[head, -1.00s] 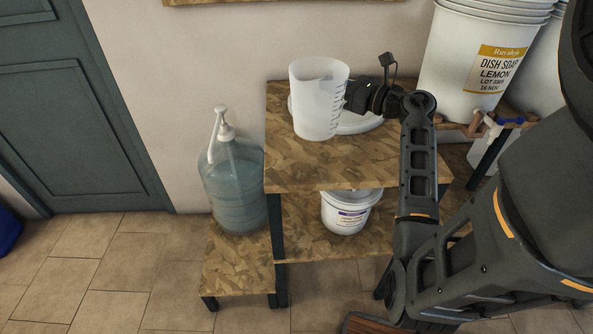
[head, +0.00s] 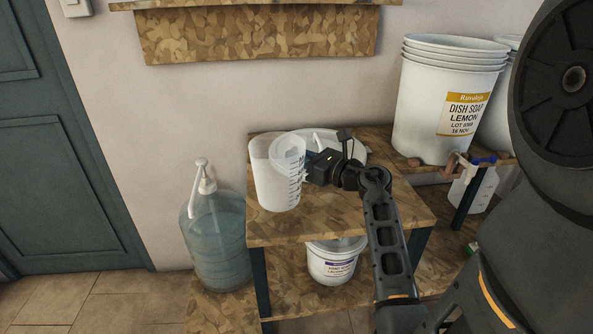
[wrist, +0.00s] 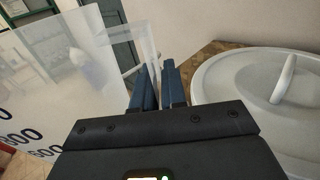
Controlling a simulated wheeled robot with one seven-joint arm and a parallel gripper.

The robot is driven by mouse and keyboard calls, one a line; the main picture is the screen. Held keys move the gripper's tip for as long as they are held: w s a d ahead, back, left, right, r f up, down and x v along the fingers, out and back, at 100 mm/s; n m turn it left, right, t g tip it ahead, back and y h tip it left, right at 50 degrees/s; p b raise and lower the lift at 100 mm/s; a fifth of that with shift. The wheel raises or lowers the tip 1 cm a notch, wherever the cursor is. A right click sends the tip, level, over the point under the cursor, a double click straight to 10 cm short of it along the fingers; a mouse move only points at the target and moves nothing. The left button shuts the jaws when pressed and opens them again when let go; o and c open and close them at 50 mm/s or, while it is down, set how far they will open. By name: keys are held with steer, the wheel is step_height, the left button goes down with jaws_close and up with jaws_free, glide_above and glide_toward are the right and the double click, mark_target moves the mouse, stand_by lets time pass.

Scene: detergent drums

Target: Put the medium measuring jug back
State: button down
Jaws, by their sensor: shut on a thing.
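The translucent measuring jug (head: 272,187), with dark graduations on its side, is upright at the left of the wooden table top (head: 345,215). Its clear wall with numbers fills the left of the wrist view (wrist: 45,75). My gripper (head: 306,168) is at the jug's right side, its dark blue fingers (wrist: 158,85) close together in the wrist view. It is shut on the jug; the exact grip is partly hidden. I cannot tell whether the jug's base touches the table top.
A pump bottle (head: 217,240) stands lower left, and a white tub (head: 333,262) sits on the shelf below. Stacked dish soap buckets (head: 428,110) stand at right. A wooden wall shelf (head: 255,35) hangs above.

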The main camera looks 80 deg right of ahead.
steer(key=shift+w+a+f, duration=0.1)
steer(key=shift+f, duration=0.95)
steer(key=shift+w+f, duration=0.1)
steer(key=shift+f, duration=0.95)
steer(key=shift+f+b, duration=0.25)
steer(key=shift+b, duration=0.15)
steer(key=c, duration=1.2)
jaws_free()
steer(key=shift+r, duration=0.1)
